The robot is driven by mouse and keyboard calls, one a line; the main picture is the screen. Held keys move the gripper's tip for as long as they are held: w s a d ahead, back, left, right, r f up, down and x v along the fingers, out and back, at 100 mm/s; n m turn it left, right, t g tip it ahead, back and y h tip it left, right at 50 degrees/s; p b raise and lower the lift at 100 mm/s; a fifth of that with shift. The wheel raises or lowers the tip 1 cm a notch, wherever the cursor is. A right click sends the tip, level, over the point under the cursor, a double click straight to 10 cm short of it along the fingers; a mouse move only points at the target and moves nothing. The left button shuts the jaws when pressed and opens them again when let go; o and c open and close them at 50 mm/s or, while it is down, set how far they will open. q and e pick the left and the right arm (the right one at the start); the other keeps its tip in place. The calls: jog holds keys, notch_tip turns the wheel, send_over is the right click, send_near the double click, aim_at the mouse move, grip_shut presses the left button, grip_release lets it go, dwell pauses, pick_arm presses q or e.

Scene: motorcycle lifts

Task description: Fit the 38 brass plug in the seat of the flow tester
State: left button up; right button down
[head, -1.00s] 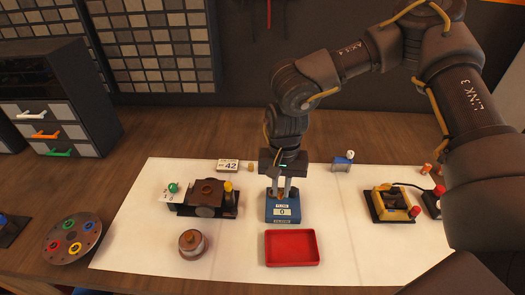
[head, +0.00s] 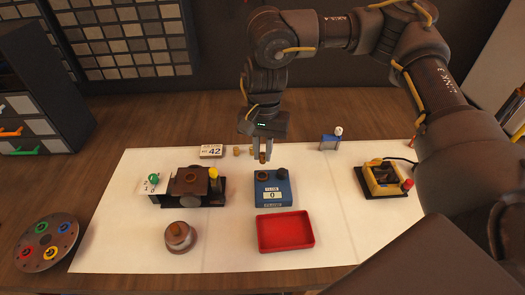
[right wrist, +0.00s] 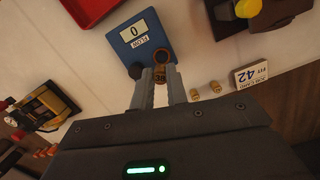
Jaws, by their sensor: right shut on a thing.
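The flow tester is a blue box (head: 272,188) in the middle of the white mat, its display reading 0. It also shows in the right wrist view (right wrist: 143,38), with a round brass-coloured ring (right wrist: 159,57) near its edge, beside a black knob (right wrist: 135,71). My right gripper (head: 262,153) is shut on a small brass plug (head: 262,157), just above the tester's back edge. In the right wrist view the plug (right wrist: 160,76) sits between the fingertips, close to the ring. Whether they touch is unclear, and no size mark is readable on it. My left gripper is not in view.
Two loose brass plugs (head: 237,151) stand behind the tester, beside a card (head: 211,151) reading 42. A red tray (head: 285,231) lies in front. A dark fixture (head: 190,185) stands left, a yellow device (head: 384,177) right, and a blue-white item (head: 331,139) behind right.

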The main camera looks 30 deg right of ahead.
aim_at(262, 162)
jog(key=shift+f+b, duration=0.45)
jog(key=shift+f, duration=0.15)
jog(key=shift+w+f, duration=0.1)
jog(key=shift+f, duration=0.25)
jog(key=shift+f+b, duration=0.65)
jog(key=shift+b, duration=0.1)
jog(key=shift+f+b, duration=0.4)
jog(key=shift+f, duration=0.25)
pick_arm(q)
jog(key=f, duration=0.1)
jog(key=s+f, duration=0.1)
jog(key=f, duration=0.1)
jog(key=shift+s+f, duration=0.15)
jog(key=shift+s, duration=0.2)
pick_arm(e)
jog(key=shift+a, duration=0.1)
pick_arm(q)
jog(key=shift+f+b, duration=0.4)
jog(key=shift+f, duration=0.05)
pick_arm(e)
jog(key=shift+f, duration=0.85)
jog(key=c, duration=1.3)
grip_release()
